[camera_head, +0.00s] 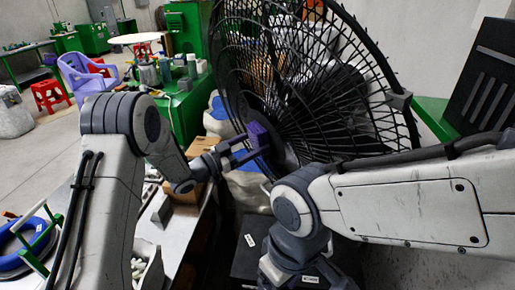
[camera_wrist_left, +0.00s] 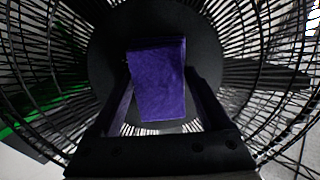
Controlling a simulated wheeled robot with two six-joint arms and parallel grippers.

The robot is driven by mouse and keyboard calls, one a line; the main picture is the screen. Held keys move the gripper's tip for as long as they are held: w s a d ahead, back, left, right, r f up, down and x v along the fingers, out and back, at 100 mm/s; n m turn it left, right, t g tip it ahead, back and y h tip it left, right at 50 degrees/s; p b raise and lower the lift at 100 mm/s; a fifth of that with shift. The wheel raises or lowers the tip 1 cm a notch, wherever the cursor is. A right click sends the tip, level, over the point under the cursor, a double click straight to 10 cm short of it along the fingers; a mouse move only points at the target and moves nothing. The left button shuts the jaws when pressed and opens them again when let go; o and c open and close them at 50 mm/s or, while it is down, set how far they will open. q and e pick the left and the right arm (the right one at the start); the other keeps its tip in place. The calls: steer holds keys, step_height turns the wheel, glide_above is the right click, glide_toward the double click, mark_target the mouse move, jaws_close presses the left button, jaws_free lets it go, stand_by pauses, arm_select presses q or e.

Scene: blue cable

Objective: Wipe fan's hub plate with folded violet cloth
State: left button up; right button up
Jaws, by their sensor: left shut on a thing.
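The folded violet cloth (camera_head: 261,133) is in my left gripper (camera_head: 247,145), in front of the fan. In the left wrist view the cloth (camera_wrist_left: 158,88) is a flat violet block between the two fingers, which are shut on it. Behind it is the fan's round black hub plate (camera_wrist_left: 104,48), partly covered by the cloth. In the head view the hub plate (camera_head: 287,156) shows as a dark disc beside the cloth. I cannot tell whether the cloth touches it. My right arm comes in from the right with its wrist low; its fingers do not show.
The black wire fan cage (camera_head: 345,110) fills the upper middle. A white worktable (camera_head: 185,238) with small parts and a cardboard box (camera_head: 203,150) lies below my left arm. A blue cable coil (camera_head: 22,245) is at lower left. A green cabinet (camera_head: 188,112) stands behind.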

arm_select(q)
steer(key=shift+w+a, duration=0.3)
steer(key=shift+w, duration=0.2)
steer(key=shift+f+b+v, duration=0.25)
steer(key=shift+b+v, duration=0.2)
steer(key=shift+v, duration=1)
steer(key=shift+f+b+v, duration=0.2)
steer(key=shift+b+v, duration=0.25)
steer(key=shift+v, duration=1.05)
steer(key=v, duration=0.3)
steer(key=shift+w+f+b, duration=0.1)
steer(key=shift+f+b, duration=0.15)
steer(key=shift+b, duration=0.15)
steer(key=shift+d, duration=0.1)
steer(key=shift+r+x, duration=0.15)
steer(key=shift+x, duration=1)
steer(key=shift+r+x, duration=0.2)
steer(key=shift+x, duration=0.9)
steer(key=shift+r+x, duration=0.15)
steer(key=shift+x, duration=1)
